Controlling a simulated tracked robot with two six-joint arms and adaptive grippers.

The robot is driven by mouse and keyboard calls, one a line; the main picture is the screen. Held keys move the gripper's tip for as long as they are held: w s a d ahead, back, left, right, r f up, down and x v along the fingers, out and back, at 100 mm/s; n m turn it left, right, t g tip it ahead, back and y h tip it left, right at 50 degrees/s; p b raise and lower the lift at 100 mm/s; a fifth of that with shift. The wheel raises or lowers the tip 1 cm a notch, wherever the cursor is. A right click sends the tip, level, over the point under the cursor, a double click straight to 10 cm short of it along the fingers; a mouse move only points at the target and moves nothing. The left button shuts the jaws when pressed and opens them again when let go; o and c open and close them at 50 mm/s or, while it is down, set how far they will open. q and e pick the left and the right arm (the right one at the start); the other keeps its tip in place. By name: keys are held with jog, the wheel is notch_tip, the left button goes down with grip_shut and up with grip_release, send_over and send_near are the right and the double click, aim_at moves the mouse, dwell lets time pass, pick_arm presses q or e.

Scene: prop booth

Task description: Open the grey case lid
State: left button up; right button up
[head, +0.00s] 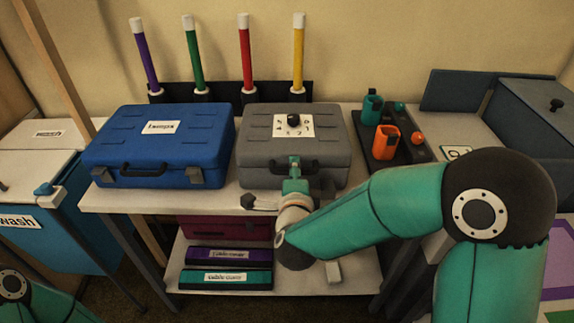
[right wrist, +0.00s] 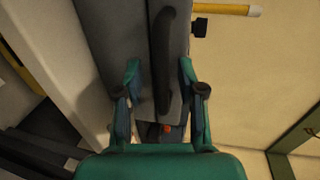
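The grey case (head: 262,152) stands on the middle table with its lid shut. A white label with a black dial (head: 293,120) is on the lid's top. My right gripper (head: 295,170) is at the case's front side and hides part of it. In the right wrist view the fingers of my right gripper (right wrist: 160,65) are spread apart, with the case's dark handle (right wrist: 165,50) between them and a gap on each side. The dial's dark knob (right wrist: 199,27) shows beyond. Of my left arm only a link shows at the lower left; its gripper is out of view.
A blue case (head: 110,150) stands close at the left. A dark tray (head: 365,125) with teal and orange cups is at the right. Several coloured tubes stand in a rack (head: 265,95) behind. Boxes (head: 227,278) lie on the shelf below.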

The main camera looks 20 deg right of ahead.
jog(key=shift+w+d, duration=0.1)
jog(key=shift+w, duration=0.1)
grip_shut()
dwell(0.3)
